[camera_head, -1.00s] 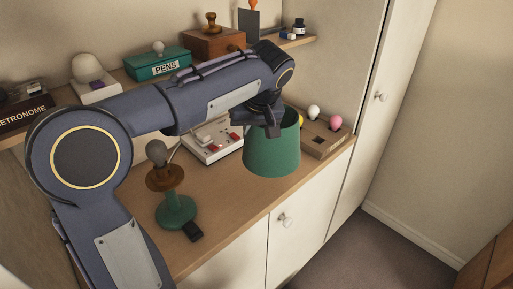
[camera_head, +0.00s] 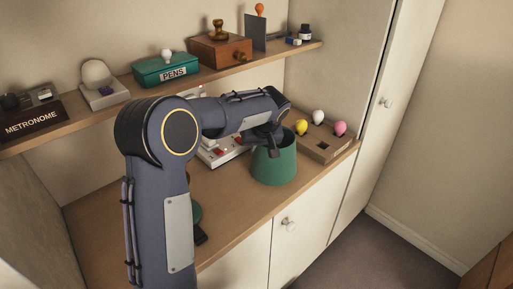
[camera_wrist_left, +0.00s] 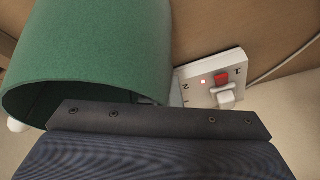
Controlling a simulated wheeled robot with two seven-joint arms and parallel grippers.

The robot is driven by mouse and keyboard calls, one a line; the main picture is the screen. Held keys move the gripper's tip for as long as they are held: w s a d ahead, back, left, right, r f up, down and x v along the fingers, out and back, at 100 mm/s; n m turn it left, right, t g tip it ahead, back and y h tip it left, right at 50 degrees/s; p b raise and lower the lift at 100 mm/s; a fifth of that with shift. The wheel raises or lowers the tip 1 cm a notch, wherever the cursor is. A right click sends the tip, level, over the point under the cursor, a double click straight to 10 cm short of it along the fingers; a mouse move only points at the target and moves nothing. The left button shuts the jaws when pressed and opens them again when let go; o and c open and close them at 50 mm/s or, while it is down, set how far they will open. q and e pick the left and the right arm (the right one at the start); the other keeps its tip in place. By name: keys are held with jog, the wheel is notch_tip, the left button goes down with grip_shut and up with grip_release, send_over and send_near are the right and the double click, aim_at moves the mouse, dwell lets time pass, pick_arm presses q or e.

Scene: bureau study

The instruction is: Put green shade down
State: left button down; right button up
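The green shade (camera_head: 275,168) is upright over the right part of the wooden counter, wide end down. Its lower rim is at or very near the counter; I cannot tell if it touches. My left gripper (camera_head: 273,149) is at its upper rim, with a dark finger against the wall, and appears shut on it. In the left wrist view the shade (camera_wrist_left: 95,50) fills the upper left, beyond the dark gripper edge. The green lamp base (camera_head: 196,212) is mostly hidden behind my left arm. My right gripper is not in view.
A cardboard holder (camera_head: 322,147) with yellow, white and pink bulbs stands right of the shade. A white switch panel (camera_head: 222,153) with red switches is behind it to the left. Left counter is clear.

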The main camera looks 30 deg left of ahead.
pick_arm(q)
jog(key=shift+r, duration=0.1)
jog(key=c, duration=1.6)
grip_release()
jog(key=shift+c, duration=0.2)
jog(key=shift+r, duration=0.15)
jog(key=v, duration=1.1)
jog(key=shift+s+d+r, duration=0.15)
jog(key=shift+s+r, duration=0.05)
jog(key=shift+r, duration=0.1)
